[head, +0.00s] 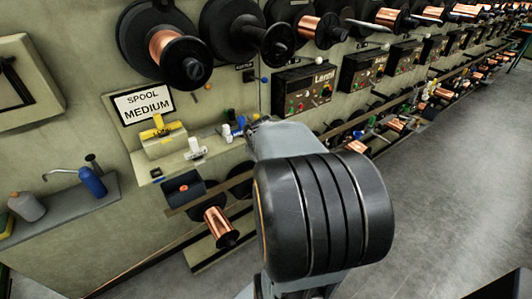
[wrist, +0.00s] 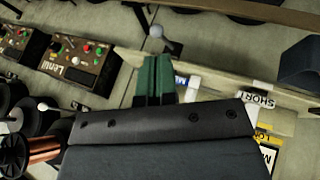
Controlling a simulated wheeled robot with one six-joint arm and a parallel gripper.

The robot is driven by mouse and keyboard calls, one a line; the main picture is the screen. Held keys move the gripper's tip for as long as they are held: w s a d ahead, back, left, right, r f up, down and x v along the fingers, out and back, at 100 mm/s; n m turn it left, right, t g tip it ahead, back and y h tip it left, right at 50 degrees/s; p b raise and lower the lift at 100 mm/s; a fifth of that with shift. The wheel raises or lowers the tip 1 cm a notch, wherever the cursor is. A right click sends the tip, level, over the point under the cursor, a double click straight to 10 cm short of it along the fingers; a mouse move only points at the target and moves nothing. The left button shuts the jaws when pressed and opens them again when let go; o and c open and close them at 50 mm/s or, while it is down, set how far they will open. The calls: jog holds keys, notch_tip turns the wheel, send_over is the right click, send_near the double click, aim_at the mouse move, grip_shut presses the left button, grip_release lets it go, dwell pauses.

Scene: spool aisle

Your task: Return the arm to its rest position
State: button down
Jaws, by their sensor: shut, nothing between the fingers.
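My arm reaches forward from the bottom middle of the head view, with its large dark joint nearest the camera. In that view my gripper is hidden, or too small to make out, beyond the grey link. In the wrist view my gripper (wrist: 153,78) shows as two dark green fingers side by side with no gap, and nothing is held between them. I cannot tell how far the fingertips are from the ledge.
Copper spools (head: 170,48) and control boxes (head: 302,88) line the wall. A SPOOL MEDIUM sign (head: 143,103) hangs above a yellow item (head: 160,130) and a white one (head: 195,149). A blue bottle (head: 92,182) stands on the left shelf (head: 65,210). The floor (head: 445,175) at right is clear.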

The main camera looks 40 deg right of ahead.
dwell(0.6)
jog(key=s+a+r+y+p, duration=0.2)
jog(key=s+a+r+p, duration=0.1)
jog(key=a, duration=0.9)
jog(key=s+a+r+n+y+p, duration=0.1)
jog(key=s+a+r+y+p, duration=0.2)
jog(key=a, duration=0.9)
notch_tip(320, 180, up, 2)
jog(key=shift+s+r+g+p, duration=0.2)
jog(key=shift+s+g+p, duration=0.1)
jog(key=shift+p, duration=0.75)
jog(key=shift+a, duration=0.1)
